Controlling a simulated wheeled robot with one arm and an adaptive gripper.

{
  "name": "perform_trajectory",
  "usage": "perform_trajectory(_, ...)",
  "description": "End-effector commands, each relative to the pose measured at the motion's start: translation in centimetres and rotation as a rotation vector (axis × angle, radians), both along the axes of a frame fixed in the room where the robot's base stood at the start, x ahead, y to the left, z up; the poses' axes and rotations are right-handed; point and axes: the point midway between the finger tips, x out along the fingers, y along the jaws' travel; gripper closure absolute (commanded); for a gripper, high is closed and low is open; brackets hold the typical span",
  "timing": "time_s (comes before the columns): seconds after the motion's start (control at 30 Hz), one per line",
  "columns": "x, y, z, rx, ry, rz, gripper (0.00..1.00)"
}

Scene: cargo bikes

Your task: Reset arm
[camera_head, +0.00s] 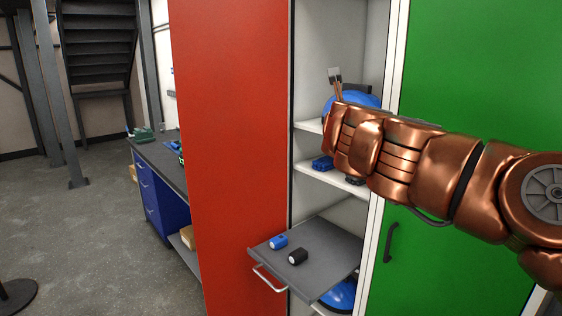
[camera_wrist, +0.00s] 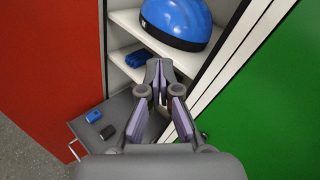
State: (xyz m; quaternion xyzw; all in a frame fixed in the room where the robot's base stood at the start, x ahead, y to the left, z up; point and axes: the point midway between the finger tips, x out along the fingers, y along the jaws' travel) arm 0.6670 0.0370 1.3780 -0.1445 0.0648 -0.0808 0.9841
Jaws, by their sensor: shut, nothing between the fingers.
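My gripper (camera_wrist: 159,82) is shut and empty in the wrist view, its fingertips together in front of the open middle of the cabinet. In the head view my copper arm reaches in from the right, across the green door, and ends in front of the cabinet shelves. The gripper fingers are mostly hidden behind the arm there.
An open cabinet has a red door (camera_head: 230,150) at left and a green door (camera_head: 480,80) at right. A pulled-out grey tray (camera_head: 325,255) holds a blue item (camera_head: 279,242) and a black item (camera_head: 298,257). A blue helmet (camera_wrist: 176,22) sits on a shelf above. Open floor (camera_head: 90,240) lies left.

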Motion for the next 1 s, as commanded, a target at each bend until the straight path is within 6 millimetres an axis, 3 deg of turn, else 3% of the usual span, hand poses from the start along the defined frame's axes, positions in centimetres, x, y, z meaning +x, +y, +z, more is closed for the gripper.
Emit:
perform_trajectory(0.1,-1.8,3.2,3.7,-0.222,-0.099,0.158,1.0)
perform_trajectory(0.23,-4.3,7.7,5.2,-0.489,-0.176,0.333,1.0)
perform_trajectory(0.33,-6.7,11.1,4.8,-0.703,-0.216,0.464,1.0)
perform_trajectory(0.47,-10.1,14.7,2.2,-0.983,-0.242,0.635,1.0)
perform_trajectory(0.6,-14.0,17.3,-3.4,-1.278,-0.224,0.836,1.0)
perform_trajectory(0.73,-17.8,17.6,-9.9,-1.53,-0.173,1.036,1.0)
perform_trajectory(0.87,-21.7,16.2,-16.6,-1.734,-0.092,1.247,1.0)
perform_trajectory(1.0,-26.3,13.0,-23.4,-1.883,0.021,1.488,1.0)
